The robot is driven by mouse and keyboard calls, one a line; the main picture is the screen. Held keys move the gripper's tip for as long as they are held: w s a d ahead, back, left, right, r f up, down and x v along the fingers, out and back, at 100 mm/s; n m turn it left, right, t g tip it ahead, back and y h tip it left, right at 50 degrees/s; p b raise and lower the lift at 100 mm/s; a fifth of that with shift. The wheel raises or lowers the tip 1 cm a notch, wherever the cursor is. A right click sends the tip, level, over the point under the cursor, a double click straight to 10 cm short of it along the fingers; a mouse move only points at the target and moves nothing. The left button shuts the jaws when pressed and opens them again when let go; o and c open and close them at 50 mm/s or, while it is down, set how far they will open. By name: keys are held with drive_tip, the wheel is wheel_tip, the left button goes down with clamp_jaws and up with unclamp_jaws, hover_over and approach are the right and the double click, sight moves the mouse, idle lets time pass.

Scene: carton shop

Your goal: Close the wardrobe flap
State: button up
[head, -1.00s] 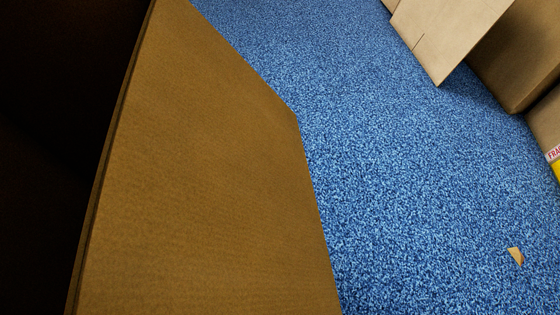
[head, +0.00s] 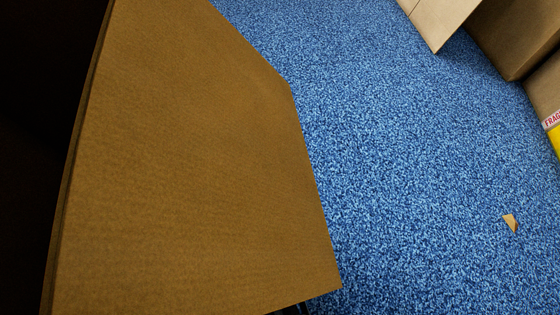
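A large brown cardboard flap (head: 190,160) fills the left and middle of the head view, close to the camera. Its slanted right edge stands out over the blue carpet. Left of the flap's thick left edge is a very dark area (head: 40,120), where no detail shows. I cannot tell whether it is the wardrobe carton's inside. My gripper is not in view. A small dark shape shows just under the flap's bottom edge, too little to identify.
Blue carpet (head: 400,180) lies open to the right of the flap. Cardboard boxes (head: 515,40) stand at the upper right, one with a light flap (head: 440,20). A box with a FRAGILE-type label and yellow tape (head: 553,135) is at the right edge. A small cardboard scrap (head: 510,222) lies on the carpet.

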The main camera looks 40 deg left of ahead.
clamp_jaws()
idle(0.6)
